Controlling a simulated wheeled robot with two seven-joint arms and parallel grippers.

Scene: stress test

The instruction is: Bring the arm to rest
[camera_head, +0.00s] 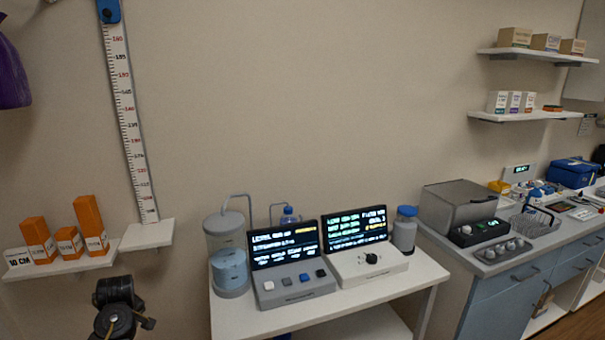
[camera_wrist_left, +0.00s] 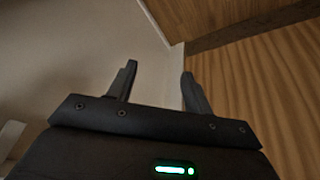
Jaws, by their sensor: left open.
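My left gripper (camera_wrist_left: 158,70) is open in the left wrist view, its two dark fingers apart with nothing between them. Beyond the fingers are a pale wall and a wood-grain surface. In the head view, a dark part of my left arm (camera_head: 117,300) stands at the lower left, in front of the wall and below the shelf with orange blocks. I cannot make out the fingertips there. My right gripper is in neither view.
A wall shelf (camera_head: 60,268) with orange blocks (camera_head: 88,222) is near my left arm. A white table (camera_head: 360,303) holds two console displays (camera_head: 284,246) and containers. A grey counter (camera_head: 462,256) is at right. Bare wall lies between.

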